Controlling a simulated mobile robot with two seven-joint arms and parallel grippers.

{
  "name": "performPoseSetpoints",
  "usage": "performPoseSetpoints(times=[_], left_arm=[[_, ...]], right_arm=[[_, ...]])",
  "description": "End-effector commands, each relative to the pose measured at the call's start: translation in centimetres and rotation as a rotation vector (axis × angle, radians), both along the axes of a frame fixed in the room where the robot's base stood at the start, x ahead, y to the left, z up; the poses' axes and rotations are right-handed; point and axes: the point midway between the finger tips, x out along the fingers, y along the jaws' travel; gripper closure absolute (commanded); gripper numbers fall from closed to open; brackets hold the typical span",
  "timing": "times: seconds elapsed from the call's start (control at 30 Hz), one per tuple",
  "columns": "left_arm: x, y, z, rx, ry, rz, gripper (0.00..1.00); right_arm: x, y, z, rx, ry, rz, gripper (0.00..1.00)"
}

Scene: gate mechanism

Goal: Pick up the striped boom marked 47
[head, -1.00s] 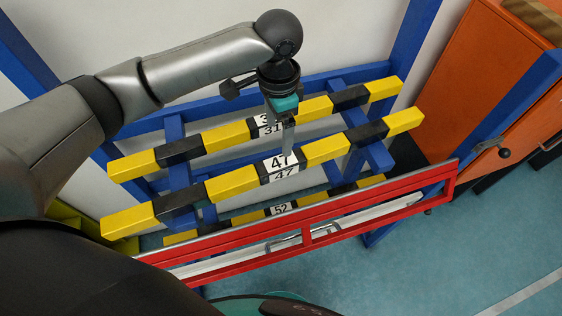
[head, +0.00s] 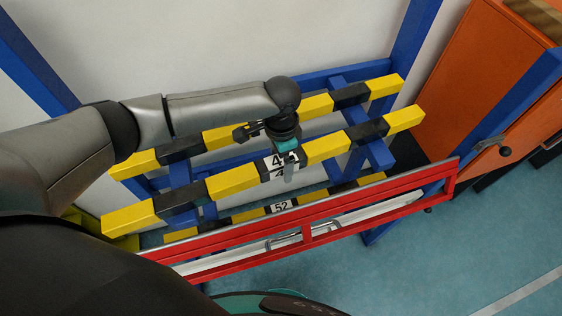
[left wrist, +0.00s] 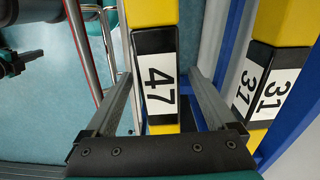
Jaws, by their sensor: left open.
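The striped boom marked 47 (head: 327,148) is a yellow and black bar lying across the blue rack arms, in the middle of the head view. In the left wrist view my left gripper's two fingers (left wrist: 163,85) are open, one on each side of the boom, with visible gaps.
The boom marked 31 (left wrist: 268,85) lies behind, close to one finger. The boom marked 52 (head: 281,207) lies lower on the rack. A red gate frame (head: 215,236) stands in front. An orange cabinet (head: 478,75) is at the right.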

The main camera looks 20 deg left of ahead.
Motion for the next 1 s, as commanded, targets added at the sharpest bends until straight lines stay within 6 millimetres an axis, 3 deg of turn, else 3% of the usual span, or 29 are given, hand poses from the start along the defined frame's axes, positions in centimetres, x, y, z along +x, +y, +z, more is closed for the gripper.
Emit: performPoseSetpoints(times=[0.1, 0.9, 1.0], left_arm=[[-0.01, -0.02, 0.02, 0.0, 0.0, -0.001, 0.1], [-0.01, 0.0, 0.07, 0.0, 0.0, 0.0, 1.0], [-0.01, -0.01, 0.07, 0.0, 0.0, 0.0, 1.0]], right_arm=[[0.05, -0.01, 0.0, 0.0, -0.001, 0.0, 1.0], [0.14, 0.02, 0.01, 0.001, -0.003, 0.001, 1.0], [0.14, 0.03, 0.01, 0.001, -0.003, 0.001, 1.0]])
